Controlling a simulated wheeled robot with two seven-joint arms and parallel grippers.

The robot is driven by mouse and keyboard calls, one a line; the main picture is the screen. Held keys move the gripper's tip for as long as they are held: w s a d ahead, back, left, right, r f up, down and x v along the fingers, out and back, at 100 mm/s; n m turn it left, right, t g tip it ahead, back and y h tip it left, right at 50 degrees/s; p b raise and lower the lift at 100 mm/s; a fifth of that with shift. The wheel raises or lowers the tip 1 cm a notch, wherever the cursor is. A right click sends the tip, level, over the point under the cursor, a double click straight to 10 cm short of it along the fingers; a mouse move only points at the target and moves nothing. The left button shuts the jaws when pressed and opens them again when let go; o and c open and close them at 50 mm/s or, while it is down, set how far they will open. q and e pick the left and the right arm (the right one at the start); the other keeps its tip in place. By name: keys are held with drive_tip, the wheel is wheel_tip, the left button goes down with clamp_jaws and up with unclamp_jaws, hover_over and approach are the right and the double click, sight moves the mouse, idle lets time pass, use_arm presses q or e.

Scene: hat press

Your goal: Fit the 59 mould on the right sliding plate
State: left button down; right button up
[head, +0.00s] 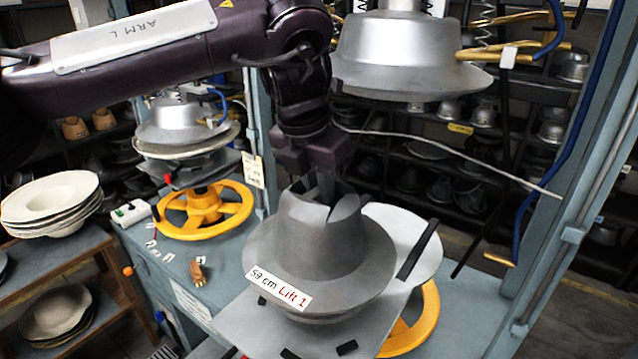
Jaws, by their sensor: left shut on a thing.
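The grey hat-shaped mould (283,242) carries a label reading "59 cm Lift 1" (281,289). My left gripper (326,192) reaches down from above and is shut on the mould at the top of its crown. The mould is upright over the light grey sliding plate (262,331). I cannot tell whether its underside touches the plate. A round pale disc (412,232) shows behind and right of the mould, partly hidden by it. My right gripper is not in view.
A silver upper press mould (408,55) hangs above and behind. A yellow handwheel (418,325) is under the plate. The left press station has another handwheel (205,212). Stacked white hats (52,204) sit at left. A blue-grey post (560,225) stands at right.

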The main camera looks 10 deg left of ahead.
use_arm(q)
drive_tip(key=shift+s+r, duration=0.2)
drive_tip(key=shift+r, duration=0.05)
drive_tip(key=shift+w+f, duration=0.15)
drive_tip(key=shift+f, duration=0.2)
drive_tip(key=shift+f+b, duration=0.95)
drive_tip(key=shift+f, duration=0.35)
drive_tip(key=shift+f+b, duration=0.8)
drive_tip(key=shift+f, duration=0.45)
drive_tip(key=shift+p, duration=0.3)
idle(0.4)
